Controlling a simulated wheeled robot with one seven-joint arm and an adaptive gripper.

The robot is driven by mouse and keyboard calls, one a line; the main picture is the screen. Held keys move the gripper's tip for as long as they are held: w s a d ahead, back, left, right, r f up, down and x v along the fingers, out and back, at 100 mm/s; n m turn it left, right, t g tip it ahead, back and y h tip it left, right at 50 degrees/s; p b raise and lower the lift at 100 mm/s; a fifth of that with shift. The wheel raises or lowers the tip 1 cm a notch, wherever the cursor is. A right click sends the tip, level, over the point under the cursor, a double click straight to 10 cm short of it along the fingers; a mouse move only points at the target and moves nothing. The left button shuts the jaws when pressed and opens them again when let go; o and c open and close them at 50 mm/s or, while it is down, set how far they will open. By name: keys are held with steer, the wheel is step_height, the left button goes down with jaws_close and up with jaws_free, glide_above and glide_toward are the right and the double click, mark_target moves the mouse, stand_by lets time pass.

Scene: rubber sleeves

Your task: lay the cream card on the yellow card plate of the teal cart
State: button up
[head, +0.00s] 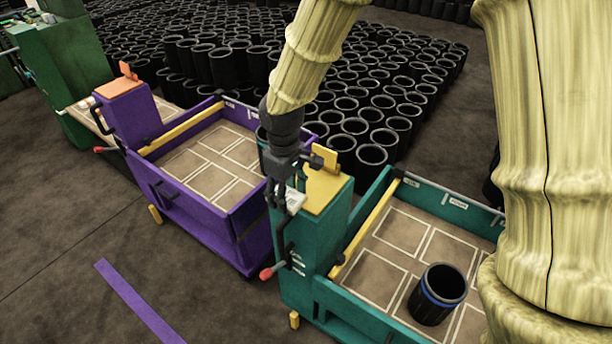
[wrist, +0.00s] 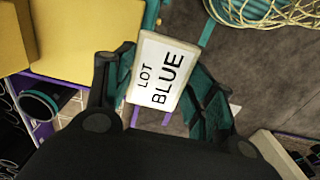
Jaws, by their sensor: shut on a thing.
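The cream card (wrist: 160,72) reads "LOT BLUE" on a white label in the wrist view. It also shows small and pale in the head view (head: 294,200). My gripper (head: 283,200) is shut on the card, with teal finger pads at its two sides (wrist: 165,90). The yellow card plate (head: 324,192) tops the post of the teal cart (head: 312,268), with a small upright yellow piece at its back. In the head view the card is at the plate's left edge. In the wrist view the plate (wrist: 88,36) lies left of the card, which appears apart from it.
A black sleeve with a blue band (head: 437,295) stands in the teal cart's marked bed. A green machine (head: 65,60) is farther left. Many black sleeves (head: 350,105) crowd the floor behind.

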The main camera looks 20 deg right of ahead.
steer(key=p, duration=0.3)
glide_above(308, 188)
steer(key=shift+f, duration=0.5)
steer(key=shift+f+p, duration=0.45)
steer(key=shift+f, duration=1.3)
steer(key=shift+f, duration=0.2)
steer(key=o, duration=1)
steer(key=shift+r, duration=0.15)
step_height(308, 188, up, 12)
steer(key=b, duration=0.3)
